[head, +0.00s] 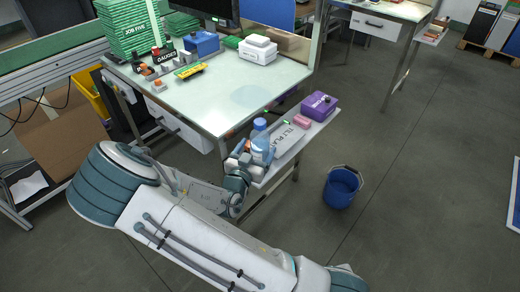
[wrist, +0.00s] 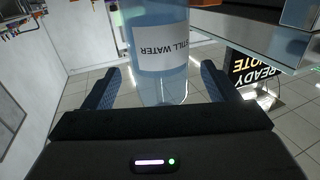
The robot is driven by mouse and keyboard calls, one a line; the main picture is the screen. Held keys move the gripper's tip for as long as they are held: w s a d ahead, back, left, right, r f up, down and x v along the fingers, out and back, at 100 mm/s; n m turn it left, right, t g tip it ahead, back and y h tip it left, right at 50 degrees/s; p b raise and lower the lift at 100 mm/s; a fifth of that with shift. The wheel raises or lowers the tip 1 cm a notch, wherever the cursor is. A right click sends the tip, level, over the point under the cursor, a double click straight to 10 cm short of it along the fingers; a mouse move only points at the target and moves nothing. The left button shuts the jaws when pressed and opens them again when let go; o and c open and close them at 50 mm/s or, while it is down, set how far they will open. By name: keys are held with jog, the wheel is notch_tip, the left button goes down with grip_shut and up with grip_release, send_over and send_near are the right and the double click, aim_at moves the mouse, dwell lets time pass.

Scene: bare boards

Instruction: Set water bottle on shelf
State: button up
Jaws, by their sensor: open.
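The water bottle (head: 260,141), clear blue with a blue cap, is upright at the near end of a narrow pale shelf (head: 314,127) beside the workbench. Its base is hard to make out in the head view. In the wrist view the bottle (wrist: 160,60) stands large between my two fingers, its white STILL WATER label upside down. My gripper (wrist: 159,76) is open around the bottle, with a gap showing at each side.
A purple box (head: 318,106) and a pink block (head: 301,122) sit farther along the shelf. A blue bucket (head: 342,188) stands on the floor to the right. The workbench (head: 210,108) holds green crates, a blue box (head: 202,43) and white boxes (head: 258,50).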

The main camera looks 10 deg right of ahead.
jog(key=x, duration=0.5)
jog(key=shift+w+r+p, duration=0.1)
jog(key=shift+p, duration=0.25)
jog(key=c, duration=1.3)
jog(key=shift+c, duration=0.5)
jog(key=shift+r, duration=0.15)
